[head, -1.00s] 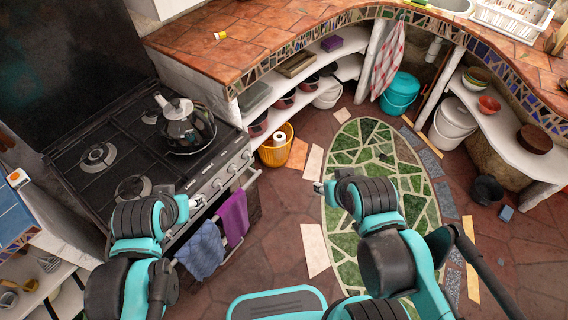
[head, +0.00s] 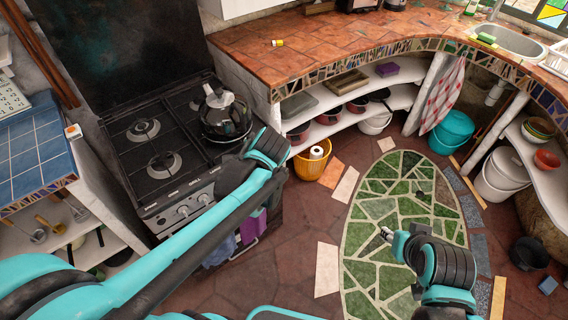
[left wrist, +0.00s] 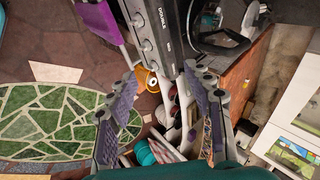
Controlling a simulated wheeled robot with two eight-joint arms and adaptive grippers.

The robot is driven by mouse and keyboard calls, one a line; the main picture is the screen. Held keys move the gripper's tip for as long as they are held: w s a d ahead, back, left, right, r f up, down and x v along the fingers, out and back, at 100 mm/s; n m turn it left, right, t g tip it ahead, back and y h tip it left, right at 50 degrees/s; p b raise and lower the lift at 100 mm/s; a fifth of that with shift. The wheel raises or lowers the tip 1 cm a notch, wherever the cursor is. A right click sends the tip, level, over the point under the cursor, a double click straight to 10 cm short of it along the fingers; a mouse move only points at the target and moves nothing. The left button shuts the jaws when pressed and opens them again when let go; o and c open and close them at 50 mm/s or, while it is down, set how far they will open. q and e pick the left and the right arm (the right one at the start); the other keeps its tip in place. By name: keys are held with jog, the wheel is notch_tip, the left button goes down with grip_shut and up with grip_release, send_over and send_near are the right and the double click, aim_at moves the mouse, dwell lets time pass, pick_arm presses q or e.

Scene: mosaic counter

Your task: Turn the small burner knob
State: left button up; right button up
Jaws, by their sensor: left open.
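The stove (head: 135,185) stands at the left with burners on top and round knobs on its front panel. Two knobs (head: 192,205) show in the head view; my left arm hides the rest of the panel. Which one is the small burner knob I cannot tell. My left gripper (left wrist: 160,78) is open and empty there, its fingers apart. My right gripper (head: 386,234) is over the green mosaic floor, away from the stove; its jaws are too small to read.
Purple and blue towels (head: 252,226) hang below the panel. A yellow basket (head: 318,168) stands right of the stove, under the tiled counter (head: 330,50). The floor in front is clear.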

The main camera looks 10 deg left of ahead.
pick_arm(q)
jog(key=w+d+f+m+t+y+b, duration=0.25)
jog(key=w+f+m+y, duration=0.25)
jog(key=w+f+m, duration=0.7)
jog(key=w+d+f+m+t+y+b, duration=0.1)
jog(key=w+d+f+m+y+b, duration=0.15)
jog(key=f, duration=0.55)
jog(key=w+d+f+m+t+y+b, duration=0.1)
jog(key=w+d+f+m+y, duration=0.15)
jog(key=f, duration=0.55)
jog(key=b+x, duration=0.2)
jog(key=x, duration=0.4)
jog(key=shift+w+a, duration=0.1)
jog(key=shift+a, duration=0.25)
jog(key=shift+w+a, duration=0.45)
jog(key=shift+a, duration=0.05)
jog(key=shift+r, duration=0.1)
jog(key=c, duration=1.1)
